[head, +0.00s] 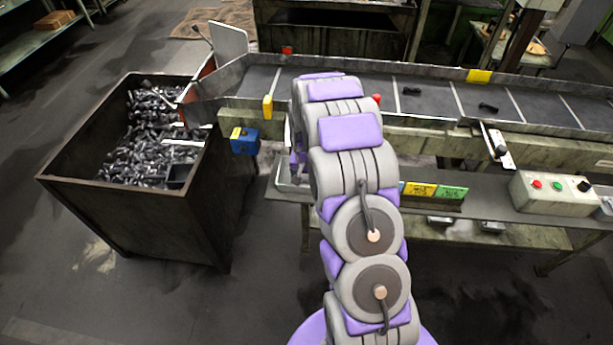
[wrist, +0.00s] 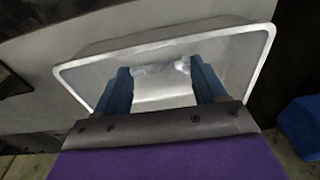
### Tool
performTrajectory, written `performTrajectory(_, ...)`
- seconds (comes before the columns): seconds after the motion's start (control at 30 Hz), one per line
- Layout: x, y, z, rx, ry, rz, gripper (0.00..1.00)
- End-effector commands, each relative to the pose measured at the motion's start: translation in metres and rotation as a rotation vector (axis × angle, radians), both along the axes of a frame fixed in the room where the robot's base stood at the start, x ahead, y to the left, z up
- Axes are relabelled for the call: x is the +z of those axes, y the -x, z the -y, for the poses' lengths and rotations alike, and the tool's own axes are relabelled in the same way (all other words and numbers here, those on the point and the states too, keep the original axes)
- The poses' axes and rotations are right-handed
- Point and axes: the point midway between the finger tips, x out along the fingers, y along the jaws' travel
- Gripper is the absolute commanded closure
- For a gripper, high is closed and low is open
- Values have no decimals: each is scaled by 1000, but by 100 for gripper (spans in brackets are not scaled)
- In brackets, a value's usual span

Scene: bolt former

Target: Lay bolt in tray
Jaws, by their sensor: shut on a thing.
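The pale metal tray (wrist: 245,62) fills the upper part of the wrist view, with its light rim around my fingers. In the head view a corner of it (head: 284,183) shows on the bench at the left of my arm. My gripper (wrist: 161,68) has its two blue fingers over the tray's inside. A pale, shiny metal piece, which I take as the bolt (wrist: 162,84), shows between the fingers, and they are shut on it. Its full shape and whether it touches the tray floor cannot be told. My arm hides the gripper in the head view.
A dark bin (head: 140,205) full of bolts stands at the left. A chute (head: 340,85) with dark bolts (head: 411,91) (head: 488,106) runs behind my arm. A control box (head: 555,193) sits on the bench at right. A blue box (head: 244,141) hangs beside the bin.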

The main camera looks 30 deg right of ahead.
Motion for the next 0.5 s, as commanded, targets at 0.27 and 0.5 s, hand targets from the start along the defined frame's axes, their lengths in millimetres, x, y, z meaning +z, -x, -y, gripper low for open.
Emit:
performTrajectory(0.27,-7,0,0,0,1,1,66)
performTrajectory(0.5,-8,0,0,0,0,1,19)
